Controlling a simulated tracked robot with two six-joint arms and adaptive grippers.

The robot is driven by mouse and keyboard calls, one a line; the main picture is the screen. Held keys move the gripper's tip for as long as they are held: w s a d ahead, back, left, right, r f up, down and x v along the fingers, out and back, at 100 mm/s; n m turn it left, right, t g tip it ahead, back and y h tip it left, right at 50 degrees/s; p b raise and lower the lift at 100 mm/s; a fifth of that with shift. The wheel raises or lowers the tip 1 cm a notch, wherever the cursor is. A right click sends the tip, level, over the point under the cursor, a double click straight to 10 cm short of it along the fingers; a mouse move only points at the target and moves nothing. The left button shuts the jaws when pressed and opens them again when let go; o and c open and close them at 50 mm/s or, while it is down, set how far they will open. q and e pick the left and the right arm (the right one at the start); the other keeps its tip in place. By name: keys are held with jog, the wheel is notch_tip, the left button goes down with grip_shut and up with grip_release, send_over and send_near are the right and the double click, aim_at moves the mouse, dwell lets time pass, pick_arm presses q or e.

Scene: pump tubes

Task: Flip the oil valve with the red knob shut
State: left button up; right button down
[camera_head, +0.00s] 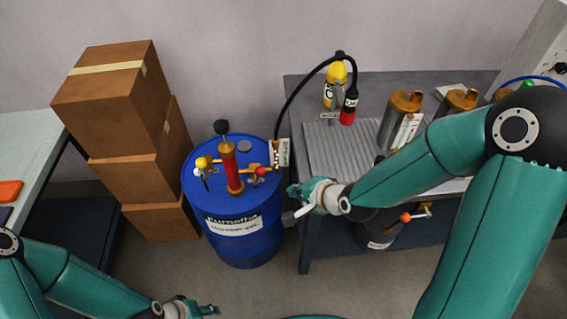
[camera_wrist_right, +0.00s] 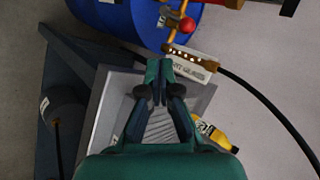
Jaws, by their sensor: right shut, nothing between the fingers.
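The red knob (camera_head: 261,171) sits on the brass outlet pipe on the right side of the hand pump (camera_head: 231,165), which stands on the blue oil drum (camera_head: 232,215). It also shows in the right wrist view (camera_wrist_right: 187,25), near the top, beyond the fingertips. My right gripper (camera_head: 293,190) is just right of the drum, apart from the knob. In the right wrist view its fingers (camera_wrist_right: 159,70) are together and empty. My left gripper (camera_head: 207,309) is low at the bottom edge, away from the drum; its finger opening is unclear.
A yellow knob (camera_head: 201,162) is on the pump's left side. A black hose (camera_head: 295,95) arcs from the outlet to a nozzle by the grey bench (camera_head: 300,130). An orange knob (camera_head: 405,217) is on a dark container under the bench. Cardboard boxes (camera_head: 115,100) stand left.

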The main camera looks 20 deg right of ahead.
jog(key=s+a+f+n+g, duration=0.3)
jog(key=s+f+n+g, duration=0.1)
jog(key=s+f, duration=0.4)
jog(key=s+a+f+n+g, duration=0.3)
jog(key=s+f+n, duration=0.3)
jog(key=f, duration=0.6)
jog(key=shift+s+a+n+g+y, duration=0.3)
jog(key=shift+s+a+g+y, duration=0.15)
jog(key=shift+s, duration=0.6)
jog(key=c, duration=1.7)
grip_release()
jog(key=shift+d+n, duration=0.2)
jog(key=shift+n, duration=0.2)
jog(key=o, duration=0.3)
jog(key=shift+d, duration=0.3)
jog(key=shift+o, duration=1.2)
jog(key=shift+n, duration=0.3)
jog(key=shift+o, duration=0.2)
jog(key=shift+s+d, duration=0.1)
jog(key=shift+d, duration=0.2)
jog(key=shift+s, duration=0.1)
